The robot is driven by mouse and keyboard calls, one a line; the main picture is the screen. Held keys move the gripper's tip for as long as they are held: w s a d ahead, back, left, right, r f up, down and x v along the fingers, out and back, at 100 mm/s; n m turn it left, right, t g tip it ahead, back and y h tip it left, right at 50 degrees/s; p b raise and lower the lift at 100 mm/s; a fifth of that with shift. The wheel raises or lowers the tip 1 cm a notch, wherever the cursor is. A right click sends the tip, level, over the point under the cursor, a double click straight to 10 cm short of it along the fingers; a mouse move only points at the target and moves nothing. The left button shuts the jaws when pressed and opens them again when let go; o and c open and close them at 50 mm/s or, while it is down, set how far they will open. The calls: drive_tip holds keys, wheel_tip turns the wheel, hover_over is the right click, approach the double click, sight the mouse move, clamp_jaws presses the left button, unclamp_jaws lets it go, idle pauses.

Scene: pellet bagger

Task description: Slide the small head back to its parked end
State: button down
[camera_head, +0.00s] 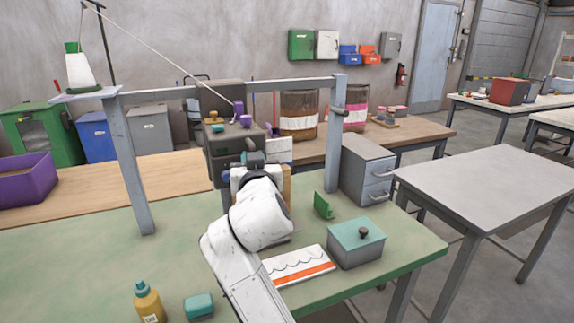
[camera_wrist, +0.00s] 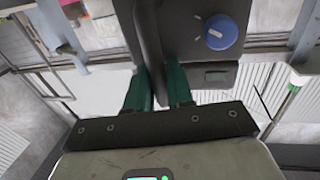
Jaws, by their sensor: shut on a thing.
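The small head seems to be the dark grey body (camera_wrist: 195,38) with a blue dial and a small grey display, close ahead in the wrist view. My gripper (camera_wrist: 160,90) has its green fingers shut on a dark upright part of that body, seemingly its handle. In the head view my gripper (camera_head: 252,158) is beneath the frame's crossbeam, in front of a dark grey machine, and my white arm hides much of the spot. I cannot tell the head's outline there, nor which end is the parked one.
A grey frame (camera_head: 128,160) stands on the green bench (camera_head: 90,250), its crossbeam passing above my gripper. A teal-lidded box (camera_head: 356,240), a white-orange strip (camera_head: 300,268), a grey drawer unit (camera_head: 367,172) and a yellow bottle (camera_head: 148,303) stand nearby. The bench's left part is clear.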

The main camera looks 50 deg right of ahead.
drive_tip(key=w+a+b, duration=0.5)
drive_tip(key=w+a, duration=0.4)
drive_tip(key=a, duration=0.6)
drive_tip(key=shift+w, duration=0.1)
drive_tip(key=c, duration=1.2)
unclamp_jaws()
drive_tip(key=shift+d, duration=0.1)
drive_tip(key=shift+o, duration=0.2)
drive_tip(key=b+v, duration=0.1)
drive_tip(key=v, duration=1)
drive_tip(key=shift+f, duration=0.1)
